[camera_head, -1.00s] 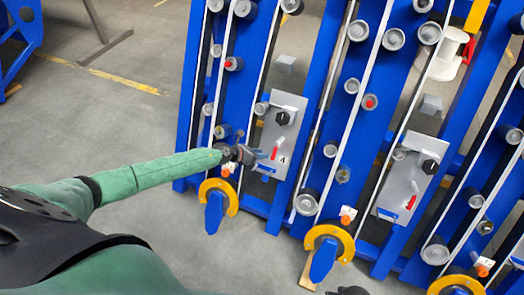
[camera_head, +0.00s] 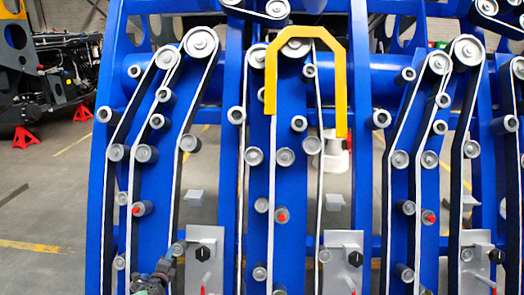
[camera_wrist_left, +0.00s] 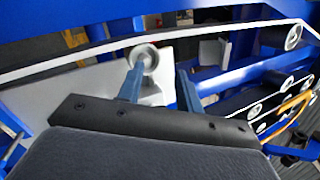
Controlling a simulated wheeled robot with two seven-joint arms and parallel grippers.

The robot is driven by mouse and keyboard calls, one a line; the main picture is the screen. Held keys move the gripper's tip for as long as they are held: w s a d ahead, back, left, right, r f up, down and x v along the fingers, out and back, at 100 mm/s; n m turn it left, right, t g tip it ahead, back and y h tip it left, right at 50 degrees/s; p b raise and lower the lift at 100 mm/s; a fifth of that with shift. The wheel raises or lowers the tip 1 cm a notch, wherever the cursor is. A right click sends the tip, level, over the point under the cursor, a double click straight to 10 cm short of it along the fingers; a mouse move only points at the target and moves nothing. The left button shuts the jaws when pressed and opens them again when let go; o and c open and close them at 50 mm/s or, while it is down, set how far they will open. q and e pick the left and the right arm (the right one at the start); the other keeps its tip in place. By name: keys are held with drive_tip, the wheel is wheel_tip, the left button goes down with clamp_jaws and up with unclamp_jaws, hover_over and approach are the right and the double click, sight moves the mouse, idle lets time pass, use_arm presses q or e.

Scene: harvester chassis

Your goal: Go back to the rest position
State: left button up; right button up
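My left gripper (camera_head: 158,276) shows only in part at the bottom left of the head view, in front of the blue harvester chassis (camera_head: 97,200). It is beside a grey plate with a black knob (camera_head: 203,253). In the left wrist view, the two bluish fingers of my left gripper (camera_wrist_left: 160,84) stand apart with nothing held between them. A pale roller (camera_wrist_left: 144,57) and a light grey plate are behind the fingers; I cannot tell how far away. My right gripper is not in view.
The chassis carries several belts, rollers and red-tipped pins close ahead. A yellow bracket (camera_head: 341,80) stands out at upper middle. More grey plates with knobs (camera_head: 355,258) line the lower part. Grey floor (camera_head: 45,190) is open at left, with a dark machine (camera_head: 50,80) beyond.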

use_arm(q)
drive_tip(key=s+d+f+n+g, duration=0.35)
drive_tip(key=s+d+n, duration=0.2)
drive_tip(key=s, duration=0.25)
drive_tip(key=s+d+f+n+g, duration=0.35)
drive_tip(key=s+n, duration=0.25)
drive_tip(key=s, duration=0.2)
drive_tip(key=s+d+f+n+g, duration=0.35)
drive_tip(key=s+d+n, duration=0.2)
drive_tip(key=s, duration=0.35)
drive_tip(key=s+d+f+n+g, duration=0.1)
drive_tip(key=s+d+f, duration=0.1)
drive_tip(key=s, duration=0.6)
drive_tip(key=s+d+f+n+g+h, duration=0.1)
drive_tip(key=s+f+g, duration=0.1)
drive_tip(key=s+f, duration=0.3)
drive_tip(key=s+d+f+g, duration=0.1)
drive_tip(key=s+f, duration=0.3)
drive_tip(key=s, duration=0.9)
drive_tip(key=shift+s+d+f+n, duration=0.2)
drive_tip(key=shift+d+n, duration=0.2)
drive_tip(key=shift+d, duration=0.4)
drive_tip(key=shift+g, duration=0.25)
